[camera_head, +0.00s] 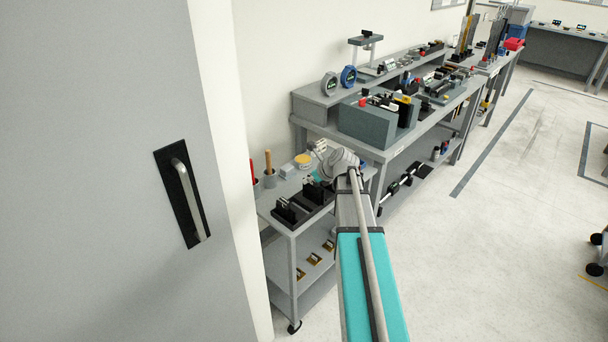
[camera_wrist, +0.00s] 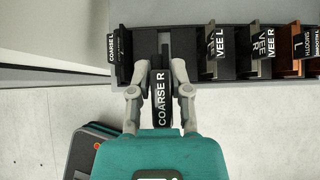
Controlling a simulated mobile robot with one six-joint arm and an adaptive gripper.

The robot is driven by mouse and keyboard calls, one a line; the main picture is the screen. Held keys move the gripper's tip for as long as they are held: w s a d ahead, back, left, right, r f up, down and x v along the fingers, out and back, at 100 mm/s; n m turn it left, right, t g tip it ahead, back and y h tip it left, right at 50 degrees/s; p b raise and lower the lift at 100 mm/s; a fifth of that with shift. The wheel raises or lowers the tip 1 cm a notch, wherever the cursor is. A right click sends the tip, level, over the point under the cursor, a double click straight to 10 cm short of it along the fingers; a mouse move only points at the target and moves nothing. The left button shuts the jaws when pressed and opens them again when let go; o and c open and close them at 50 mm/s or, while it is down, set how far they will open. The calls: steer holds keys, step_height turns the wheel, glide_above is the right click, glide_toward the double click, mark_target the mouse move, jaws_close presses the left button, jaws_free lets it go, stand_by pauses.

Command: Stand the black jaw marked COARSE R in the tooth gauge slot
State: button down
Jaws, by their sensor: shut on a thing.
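The black jaw marked COARSE R (camera_wrist: 161,92) is upright between the two fingers of my gripper (camera_wrist: 157,72) in the wrist view. My gripper is shut on it, and its white lettering faces the camera. It is at the near side of a dark rack (camera_wrist: 180,45), in line with an empty bay; whether it touches the rack I cannot tell. In the head view the fingers and held jaw are not clear behind my wrist. I cannot pick out the tooth gauge slot in either view.
A cart (camera_head: 292,228) stands beside a grey bench (camera_head: 385,152).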

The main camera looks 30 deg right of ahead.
steer(key=s+d+r+p, duration=0.1)
steer(key=s+r+p, duration=0.1)
steer(key=s, duration=0.5)
steer(key=shift+d+r+p, duration=0.3)
steer(key=shift+r, duration=0.35)
steer(key=shift+s, duration=0.1)
steer(key=s+a+n+g+y, duration=0.1)
steer(key=s+a+n+y, duration=0.1)
steer(key=a, duration=1.1)
steer(key=s+a+n+g+y, duration=0.2)
steer(key=a+n, duration=0.3)
steer(key=a, duration=0.7)
steer(key=shift+s+a, duration=0.25)
steer(key=shift+a, duration=0.15)
steer(key=shift+d, duration=0.2)
